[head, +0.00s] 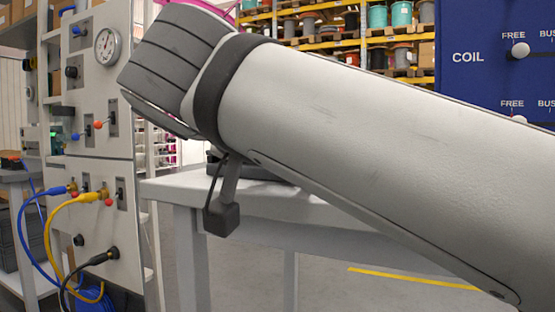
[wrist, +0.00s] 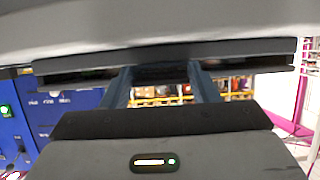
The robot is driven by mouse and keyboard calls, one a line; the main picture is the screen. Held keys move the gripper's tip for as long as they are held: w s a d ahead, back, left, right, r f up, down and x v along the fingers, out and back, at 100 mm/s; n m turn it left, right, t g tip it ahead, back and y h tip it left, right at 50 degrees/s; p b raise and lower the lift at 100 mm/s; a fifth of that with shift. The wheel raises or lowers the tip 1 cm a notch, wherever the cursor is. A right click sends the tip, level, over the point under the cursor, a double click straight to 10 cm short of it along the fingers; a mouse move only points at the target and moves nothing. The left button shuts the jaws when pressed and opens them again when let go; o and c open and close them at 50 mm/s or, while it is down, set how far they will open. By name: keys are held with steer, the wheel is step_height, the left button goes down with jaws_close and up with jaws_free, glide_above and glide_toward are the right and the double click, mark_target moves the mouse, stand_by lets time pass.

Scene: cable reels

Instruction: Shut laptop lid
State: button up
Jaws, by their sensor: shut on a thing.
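In the wrist view, my gripper (wrist: 161,76) has its two dark fingers reaching up to a wide, thin dark edge (wrist: 255,62) that looks like the laptop lid. The fingers meet this edge near its middle, and the exact grip is hard to make out. A broad grey surface (wrist: 160,22) fills the top of that view. In the head view, a dark flat thing (head: 262,171) on the grey table (head: 172,187) may be part of the laptop. My arm covers most of it, and the gripper's fingertips cannot be made out there.
A panel with a gauge (head: 107,46) and blue, yellow and black cables (head: 60,235) stands at left. A blue coil panel (head: 480,60) is at upper right. Shelves with cable reels (head: 377,17) are behind. Floor with a yellow line (head: 410,278) is clear beyond the table.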

steer(key=shift+f, duration=0.6)
steer(key=o, duration=1.1)
steer(key=shift+c, duration=0.2)
steer(key=o, duration=0.3)
steer(key=shift+r, duration=0.2)
steer(key=shift+o, duration=0.2)
steer(key=shift+s+a+r, duration=0.15)
steer(key=shift+s+r, duration=0.1)
steer(key=shift+s, duration=0.05)
steer(key=p+v, duration=0.3)
steer(key=v, duration=0.4)
